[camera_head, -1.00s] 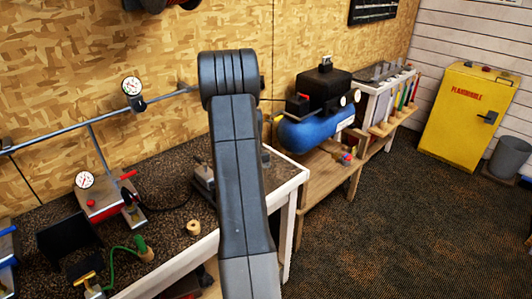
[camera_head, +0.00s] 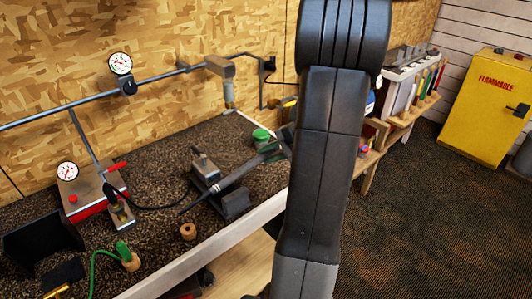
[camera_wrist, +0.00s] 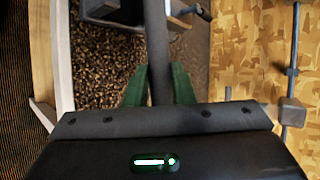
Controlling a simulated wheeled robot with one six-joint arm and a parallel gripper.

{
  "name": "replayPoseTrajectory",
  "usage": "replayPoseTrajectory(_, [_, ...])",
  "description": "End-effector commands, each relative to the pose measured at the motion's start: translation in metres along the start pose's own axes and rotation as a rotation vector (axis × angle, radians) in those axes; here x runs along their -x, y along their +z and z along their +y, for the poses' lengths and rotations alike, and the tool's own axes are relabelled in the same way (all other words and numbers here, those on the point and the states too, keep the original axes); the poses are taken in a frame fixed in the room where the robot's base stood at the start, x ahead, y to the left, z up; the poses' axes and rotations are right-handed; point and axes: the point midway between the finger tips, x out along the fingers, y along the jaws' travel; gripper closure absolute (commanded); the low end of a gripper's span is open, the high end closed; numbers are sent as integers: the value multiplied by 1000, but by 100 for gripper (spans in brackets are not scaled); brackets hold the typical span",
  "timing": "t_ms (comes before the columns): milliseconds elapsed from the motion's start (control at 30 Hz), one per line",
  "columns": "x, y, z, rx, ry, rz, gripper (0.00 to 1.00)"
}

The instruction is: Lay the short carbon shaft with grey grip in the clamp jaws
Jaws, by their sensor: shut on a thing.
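The carbon shaft with grey grip (camera_head: 231,178) extends diagonally down to the left from behind my arm in the head view. It passes over or at the dark bench clamp (camera_head: 235,202); I cannot tell whether it touches the jaws. In the wrist view the shaft (camera_wrist: 157,45) runs straight up the picture between the green fingers of my gripper (camera_wrist: 160,85), which is shut on it. The clamp (camera_wrist: 115,10) shows at the top edge there, partly cut off. My arm hides most of the gripper in the head view.
The speckled bench (camera_head: 150,170) has a white front edge. A red gauge box (camera_head: 95,190) stands at left, below a grey rail (camera_head: 60,112). A small tan ring (camera_head: 188,231) lies in front of the clamp. A green-lidded jar (camera_head: 261,137) stands behind the shaft.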

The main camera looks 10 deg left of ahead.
Motion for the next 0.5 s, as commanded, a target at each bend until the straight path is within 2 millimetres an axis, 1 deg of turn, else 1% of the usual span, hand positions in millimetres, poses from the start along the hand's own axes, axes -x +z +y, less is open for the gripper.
replayPoseTrajectory(100, [-1,4,-12,-6,-96,57,100])
replayPoseTrajectory(200, [0,6,-19,-6,-139,87,100])
replayPoseTrajectory(500, [1,6,-23,-8,-158,98,100])
